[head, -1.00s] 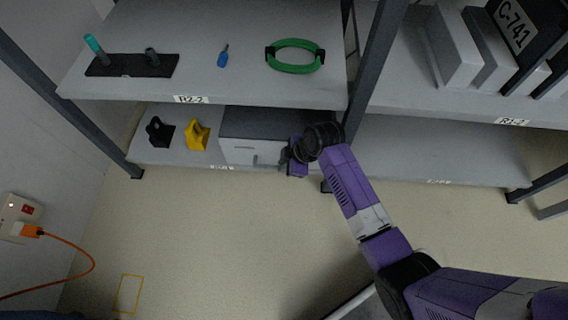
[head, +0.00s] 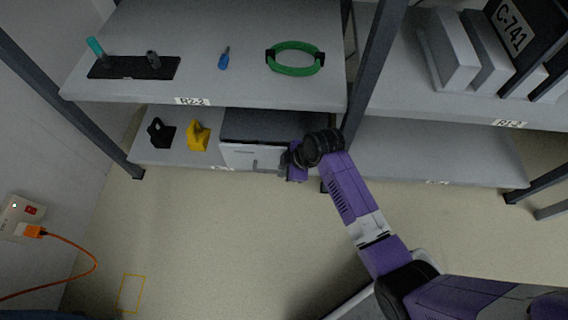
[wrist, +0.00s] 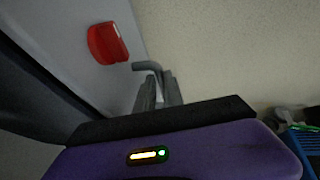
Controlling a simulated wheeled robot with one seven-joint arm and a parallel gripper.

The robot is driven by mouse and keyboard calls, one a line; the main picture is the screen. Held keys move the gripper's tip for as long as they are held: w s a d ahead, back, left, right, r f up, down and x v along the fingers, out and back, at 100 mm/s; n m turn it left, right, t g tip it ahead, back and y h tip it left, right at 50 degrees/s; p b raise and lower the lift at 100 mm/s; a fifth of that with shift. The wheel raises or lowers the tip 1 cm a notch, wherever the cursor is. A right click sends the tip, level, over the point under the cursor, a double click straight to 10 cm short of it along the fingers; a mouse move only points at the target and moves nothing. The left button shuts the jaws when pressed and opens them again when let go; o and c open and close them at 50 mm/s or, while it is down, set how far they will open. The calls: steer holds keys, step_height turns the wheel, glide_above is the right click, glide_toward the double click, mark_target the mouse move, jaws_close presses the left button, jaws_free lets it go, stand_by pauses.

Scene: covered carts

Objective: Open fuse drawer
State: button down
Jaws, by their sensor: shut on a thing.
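A grey drawer unit with a dark top (head: 272,124) stands on the lower shelf. Its pale front (head: 236,155) carries a small label and a small upright grip, and looks roughly flush with the body. My gripper (head: 287,160) is at the right part of this front, covering some of it. In the wrist view, the gripper's fingers (wrist: 159,92) are shut on a grey bent handle (wrist: 147,66) beside a pale panel (wrist: 75,40). A red rounded piece (wrist: 107,43) sits on that panel. The part of the handle between the fingers is hidden.
A yellow piece (head: 198,136) and a black piece (head: 160,133) stand left of the unit. A shelf post (head: 371,75) rises just right of my gripper. The floor (head: 210,230) in front is clear.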

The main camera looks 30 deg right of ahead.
steer(key=s+a+p, duration=1.1)
steer(key=s, duration=0.5)
steer(key=shift+a, duration=0.3)
steer(key=c, duration=1.5)
jaws_free()
steer(key=shift+o, duration=0.2)
steer(key=p+v, duration=0.4)
steer(key=v, duration=0.3)
steer(key=shift+r, duration=0.4)
steer(key=shift+s+d, duration=0.1)
steer(key=shift+d, duration=0.05)
